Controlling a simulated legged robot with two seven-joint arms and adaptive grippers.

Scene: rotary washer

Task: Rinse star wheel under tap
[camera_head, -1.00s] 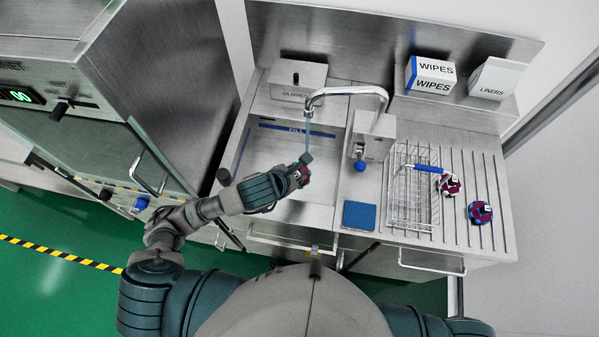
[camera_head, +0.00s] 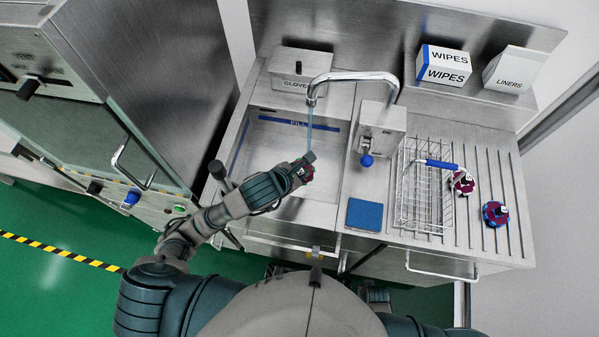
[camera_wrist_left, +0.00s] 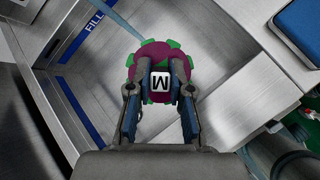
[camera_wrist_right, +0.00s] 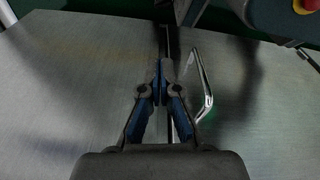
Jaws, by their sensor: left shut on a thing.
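My left gripper (camera_head: 302,170) is shut on a star wheel (camera_head: 309,177) and holds it over the sink basin (camera_head: 262,155). In the left wrist view the star wheel (camera_wrist_left: 144,55) is magenta with green lobes and a white block marked M between the fingers (camera_wrist_left: 160,75). A thin water stream (camera_head: 309,120) falls from the tap (camera_head: 350,77). In the left wrist view the stream (camera_wrist_left: 100,25) comes down to the wheel's upper edge. In the right wrist view my right gripper (camera_wrist_right: 161,92) has its fingers together with nothing visible between them.
A wire basket (camera_head: 425,200) with a blue grip stands right of the sink. Two other star wheels, one magenta and white (camera_head: 462,183) and one magenta and blue (camera_head: 495,214), lie beside it. A blue pad (camera_head: 365,214) lies at the front. A blue-knobbed lever (camera_head: 366,160) is near the tap.

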